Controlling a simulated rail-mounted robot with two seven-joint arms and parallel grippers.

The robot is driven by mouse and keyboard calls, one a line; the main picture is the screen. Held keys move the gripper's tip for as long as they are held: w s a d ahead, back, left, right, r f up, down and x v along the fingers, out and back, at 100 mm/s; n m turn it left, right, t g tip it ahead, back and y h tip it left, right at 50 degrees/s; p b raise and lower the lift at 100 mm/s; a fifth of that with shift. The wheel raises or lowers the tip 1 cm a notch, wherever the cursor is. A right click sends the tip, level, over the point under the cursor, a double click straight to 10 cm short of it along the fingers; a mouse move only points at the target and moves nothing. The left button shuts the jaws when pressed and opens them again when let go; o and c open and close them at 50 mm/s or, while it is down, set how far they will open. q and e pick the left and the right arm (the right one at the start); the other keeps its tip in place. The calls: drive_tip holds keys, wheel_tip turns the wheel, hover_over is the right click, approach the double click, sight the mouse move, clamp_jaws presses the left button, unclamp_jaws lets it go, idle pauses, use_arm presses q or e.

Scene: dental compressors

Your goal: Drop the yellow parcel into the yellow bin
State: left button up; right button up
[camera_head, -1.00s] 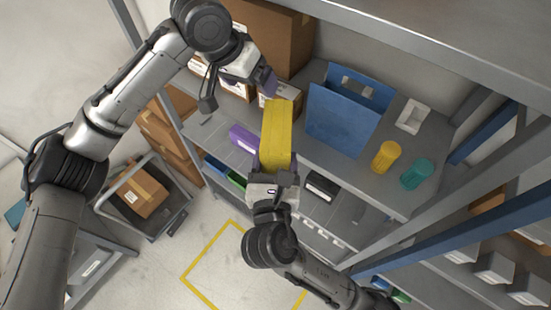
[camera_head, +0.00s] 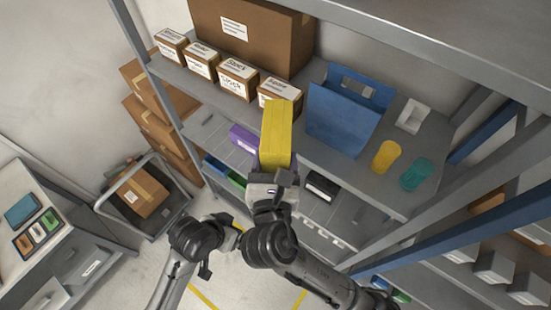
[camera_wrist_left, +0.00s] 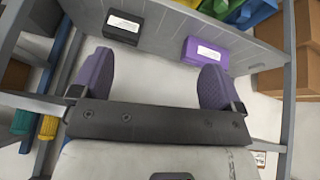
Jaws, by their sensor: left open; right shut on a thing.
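The yellow parcel (camera_head: 276,125) is a long block, held in my right gripper (camera_head: 275,163) in front of the shelf in the head view. The right gripper is shut on the parcel's near end. My left gripper (camera_wrist_left: 154,78) is open and empty in the left wrist view, its purple fingers wide apart. In the head view the left arm is low, left of the right arm, and I cannot make out its fingers. I cannot identify the yellow bin for certain. A small yellow edge (camera_wrist_left: 190,3) shows beside green and blue bins in the left wrist view.
The upper shelf holds labelled boxes (camera_head: 238,78), a blue holder (camera_head: 340,118), a yellow cup (camera_head: 386,156) and a teal cup (camera_head: 416,175). Below are a purple box (camera_head: 243,138) and a black box (camera_head: 321,186). A trolley (camera_head: 150,204) stands left.

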drive_tip(key=shift+a+r, duration=0.15)
use_arm(q)
drive_tip(key=s+a+f+n+y, duration=0.1)
drive_tip(key=s+a, duration=0.3)
drive_tip(key=s, duration=0.4)
drive_tip(key=s+a+f+n+y, duration=0.2)
drive_tip(key=s+a, duration=0.3)
drive_tip(key=s, duration=0.4)
drive_tip(key=shift+a+f+g+y, duration=0.2)
drive_tip(key=shift+f+g+y, duration=0.1)
drive_tip(key=shift+f+g, duration=0.1)
use_arm(e)
drive_tip(key=a+f+n+g+y, duration=0.3)
drive_tip(key=a+n+y, duration=0.5)
drive_tip(key=a+y, duration=0.4)
drive_tip(key=shift+w+a+g, duration=0.3)
drive_tip(key=shift+a+g, duration=0.25)
drive_tip(key=shift+g, duration=0.05)
drive_tip(key=shift+f, duration=0.15)
